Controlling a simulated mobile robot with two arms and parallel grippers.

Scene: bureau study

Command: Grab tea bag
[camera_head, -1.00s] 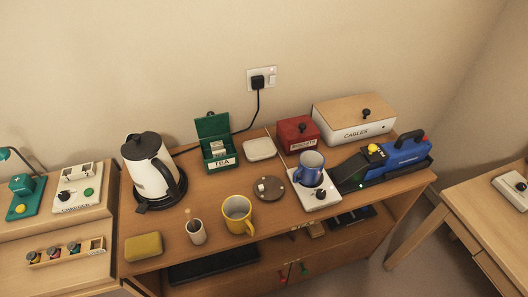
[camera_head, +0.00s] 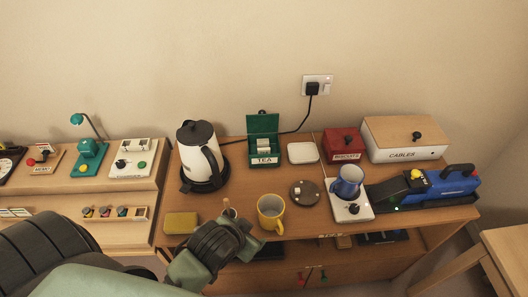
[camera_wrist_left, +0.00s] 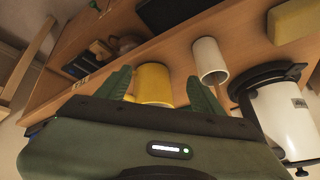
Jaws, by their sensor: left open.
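The green tea box (camera_head: 264,160) stands at the back of the desk with its lid up and a TEA label on its front. Pale tea bags (camera_head: 263,145) show inside it. My left gripper (camera_head: 220,256) is at the desk's front edge, in front of and left of the yellow mug (camera_head: 271,211), well short of the tea box. In the left wrist view its two green fingers (camera_wrist_left: 160,94) are apart and empty, with the yellow mug (camera_wrist_left: 154,84) showing beyond them. The tea box is not seen in that view. My right gripper is not in view.
A white kettle (camera_head: 196,150) stands left of the tea box. A white cup (camera_wrist_left: 210,60) is beside the mug, mostly hidden by my gripper in the head view. A yellow sponge (camera_head: 181,223), round coaster (camera_head: 304,193) and blue jug (camera_head: 347,182) are nearby. Desk before the tea box is clear.

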